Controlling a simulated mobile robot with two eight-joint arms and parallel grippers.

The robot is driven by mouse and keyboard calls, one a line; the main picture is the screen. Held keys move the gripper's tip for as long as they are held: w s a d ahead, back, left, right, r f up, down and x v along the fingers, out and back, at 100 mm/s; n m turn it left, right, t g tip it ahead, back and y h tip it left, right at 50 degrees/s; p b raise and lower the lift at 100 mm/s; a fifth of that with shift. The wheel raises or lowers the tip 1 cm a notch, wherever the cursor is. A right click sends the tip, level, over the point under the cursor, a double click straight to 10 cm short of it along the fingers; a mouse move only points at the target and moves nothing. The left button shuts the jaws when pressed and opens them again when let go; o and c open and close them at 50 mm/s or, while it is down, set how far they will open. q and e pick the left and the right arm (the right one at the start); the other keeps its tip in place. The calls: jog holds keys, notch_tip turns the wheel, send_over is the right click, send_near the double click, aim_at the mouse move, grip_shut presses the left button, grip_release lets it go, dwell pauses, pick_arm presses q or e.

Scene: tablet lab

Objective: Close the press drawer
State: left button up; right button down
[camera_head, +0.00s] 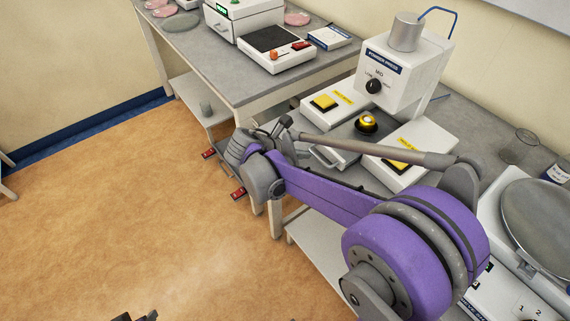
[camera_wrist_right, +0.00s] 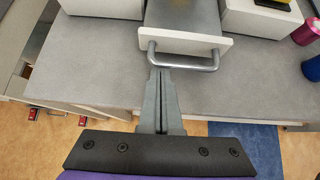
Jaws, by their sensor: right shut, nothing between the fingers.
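The press drawer (camera_wrist_right: 240,52) is pulled out in the right wrist view, with its grey inside surface showing behind a white front. Its metal bar handle (camera_wrist_right: 185,62) sticks out toward me. The drawer also shows in the head view (camera_head: 345,153), low on the white powder press (camera_head: 395,75). My right gripper (camera_wrist_right: 161,72) is shut and empty, its fingertips just in front of the handle, left of its middle; whether they touch it is unclear. In the head view my right arm partly hides the drawer area. A dark piece at the bottom edge seems to be my left gripper (camera_head: 135,317).
White blocks with yellow buttons (camera_head: 325,102) flank the drawer. A round yellow-and-black item (camera_head: 366,123) is above it. A glass beaker (camera_head: 518,147) and a balance with a round plate (camera_head: 545,215) stand on the right. The floor (camera_head: 130,220) on the left is clear.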

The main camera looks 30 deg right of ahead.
aim_at(320, 144)
jog(key=d, duration=0.5)
jog(key=shift+w+d, duration=0.2)
jog(key=shift+d+r, duration=0.1)
jog(key=shift+b, duration=0.3)
